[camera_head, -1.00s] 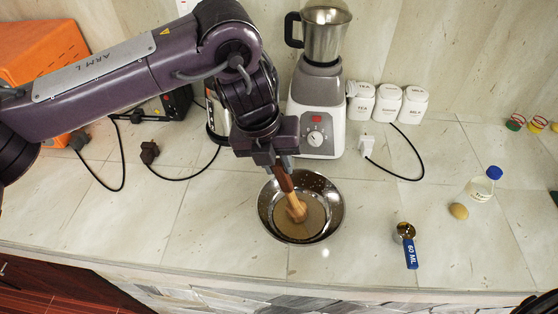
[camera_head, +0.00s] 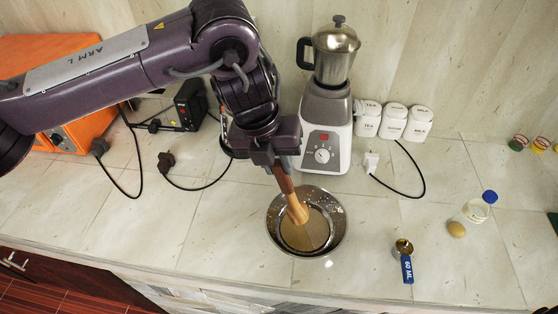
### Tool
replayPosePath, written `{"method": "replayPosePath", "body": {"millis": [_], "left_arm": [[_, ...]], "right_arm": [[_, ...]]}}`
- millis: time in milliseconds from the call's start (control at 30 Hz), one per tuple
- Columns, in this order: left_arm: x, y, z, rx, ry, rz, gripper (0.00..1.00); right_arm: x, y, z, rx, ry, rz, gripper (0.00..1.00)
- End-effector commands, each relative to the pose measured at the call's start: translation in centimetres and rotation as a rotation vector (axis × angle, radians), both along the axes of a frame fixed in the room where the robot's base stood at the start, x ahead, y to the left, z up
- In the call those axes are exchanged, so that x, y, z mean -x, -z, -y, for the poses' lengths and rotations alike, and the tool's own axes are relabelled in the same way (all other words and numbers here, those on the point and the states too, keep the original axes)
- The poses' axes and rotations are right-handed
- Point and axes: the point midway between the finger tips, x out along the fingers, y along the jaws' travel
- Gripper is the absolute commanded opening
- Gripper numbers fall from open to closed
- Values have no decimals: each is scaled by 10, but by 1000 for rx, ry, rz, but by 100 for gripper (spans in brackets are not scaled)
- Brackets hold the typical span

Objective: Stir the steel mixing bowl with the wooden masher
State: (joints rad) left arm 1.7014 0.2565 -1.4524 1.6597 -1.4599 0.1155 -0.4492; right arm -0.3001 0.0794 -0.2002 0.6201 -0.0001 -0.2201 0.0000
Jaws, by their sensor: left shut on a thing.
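The steel mixing bowl (camera_head: 274,236) stands on the stone counter near its front edge, with a tan mixture (camera_head: 308,236) inside. My left gripper (camera_head: 281,165) is shut on the dark handle of the wooden masher (camera_head: 295,205), above the back of the bowl. The masher tilts down into the bowl, its pale head over the mixture. I cannot tell whether the head touches the mixture. My right gripper is not in view.
A mixer grinder (camera_head: 325,125) stands behind the bowl, with white canisters (camera_head: 393,121) beside it. An orange oven (camera_head: 62,120) and cables are at left.

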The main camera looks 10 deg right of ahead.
Motion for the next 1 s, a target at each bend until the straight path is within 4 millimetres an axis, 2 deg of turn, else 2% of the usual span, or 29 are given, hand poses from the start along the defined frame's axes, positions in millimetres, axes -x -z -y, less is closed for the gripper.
{"method": "replayPosePath", "body": {"millis": [467, 1000], "left_arm": [[0, -1, 0, 1, 0, 0, 1], [0, -50, 0, 1, 0, 0, 1]], "right_arm": [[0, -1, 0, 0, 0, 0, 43], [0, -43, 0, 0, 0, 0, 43]]}}
